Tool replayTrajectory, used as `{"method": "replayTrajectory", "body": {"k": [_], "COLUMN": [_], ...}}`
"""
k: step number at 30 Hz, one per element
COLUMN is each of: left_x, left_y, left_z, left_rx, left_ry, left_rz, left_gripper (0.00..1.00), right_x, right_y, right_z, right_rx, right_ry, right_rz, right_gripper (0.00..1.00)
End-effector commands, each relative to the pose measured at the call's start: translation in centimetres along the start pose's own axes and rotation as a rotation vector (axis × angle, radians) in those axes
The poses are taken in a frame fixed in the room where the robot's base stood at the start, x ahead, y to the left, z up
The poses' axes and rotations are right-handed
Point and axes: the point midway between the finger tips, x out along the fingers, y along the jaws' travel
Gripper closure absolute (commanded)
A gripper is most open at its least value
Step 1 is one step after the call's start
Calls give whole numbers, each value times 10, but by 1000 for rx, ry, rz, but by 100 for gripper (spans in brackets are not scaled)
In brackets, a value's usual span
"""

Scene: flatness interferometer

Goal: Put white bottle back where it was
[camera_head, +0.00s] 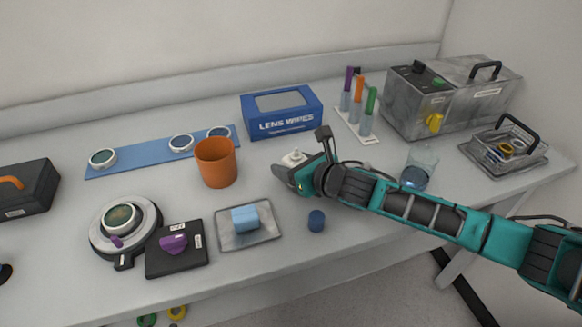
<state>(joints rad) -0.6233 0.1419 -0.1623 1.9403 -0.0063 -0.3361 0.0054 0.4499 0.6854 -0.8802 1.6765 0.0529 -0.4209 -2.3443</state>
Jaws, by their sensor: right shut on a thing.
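The white bottle (294,157) shows only in part at the tip of my right gripper (286,172), between the orange cup and the arm. My right gripper is shut on it, and the gripper's body hides its lower part. I cannot tell whether the bottle touches the table or is held just above it. My left gripper is not in view.
Near the gripper are an orange cup (216,168), a blue lens wipes box (282,125), a dark blue cylinder (316,221) and a metal tray (262,239) with a light blue block (245,218). A glass beaker (426,158) stands behind my right arm.

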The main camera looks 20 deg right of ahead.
Motion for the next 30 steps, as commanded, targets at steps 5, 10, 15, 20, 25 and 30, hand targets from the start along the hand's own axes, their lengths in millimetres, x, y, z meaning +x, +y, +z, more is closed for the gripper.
{"method": "replayTrajectory", "body": {"k": [5, 10, 15, 20, 25, 30], "left_x": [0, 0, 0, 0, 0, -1], "left_y": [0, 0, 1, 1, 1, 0], "left_z": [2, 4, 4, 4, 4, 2], "left_rx": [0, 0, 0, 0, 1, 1], "left_ry": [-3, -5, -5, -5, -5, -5], "left_rz": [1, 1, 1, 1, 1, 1], "left_gripper": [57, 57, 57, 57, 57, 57], "right_x": [1, 2, 2, 2, 2, -3], "right_y": [0, 0, 0, 0, 0, 0], "right_z": [-1, -4, -4, -4, -4, -2], "right_rx": [-1, -1, -1, -1, -1, -1], "right_ry": [-3, -2, -1, -1, -1, 0], "right_rz": [0, 0, -1, 0, 0, 0], "right_gripper": [79, 79, 35, 21, 21, 21]}}
